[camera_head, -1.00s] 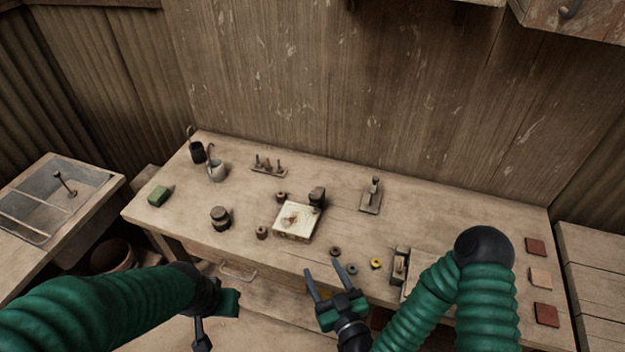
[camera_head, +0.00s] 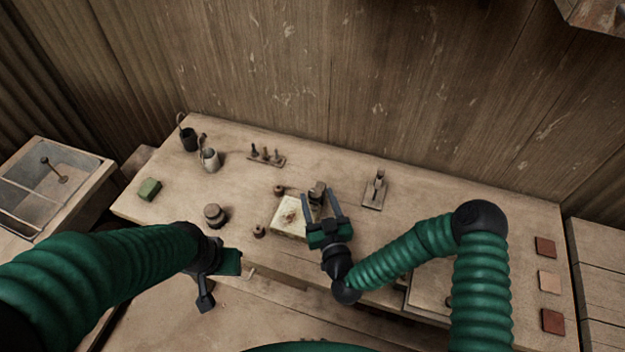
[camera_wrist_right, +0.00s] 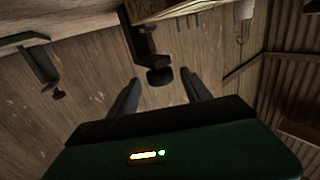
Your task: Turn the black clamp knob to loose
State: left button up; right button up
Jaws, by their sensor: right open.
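The black clamp knob (camera_wrist_right: 160,76) sits on a dark bracket (camera_wrist_right: 145,42) in the right wrist view, which appears upside down. In the head view the dark clamp (camera_head: 318,188) stands at the right back corner of the pale block (camera_head: 287,215). My right gripper (camera_head: 319,194) is open and empty, its two fingers pointing at the clamp. The knob shows between the fingers in the wrist view; whether the fingertips reach it I cannot tell. My left gripper (camera_head: 205,292) hangs in front of the table, and its fingers are not clear.
A small dark stand (camera_head: 375,192) is to the right of the clamp. Round dark weights (camera_head: 214,216) and a peg rack (camera_head: 265,156) are to the left and behind. Tiles (camera_head: 549,282) lie at the right. My right forearm covers the table's front right.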

jog(key=x, duration=0.5)
jog(key=shift+r, duration=0.1)
jog(key=shift+w+a, duration=0.1)
jog(key=shift+w, duration=0.1)
grip_shut()
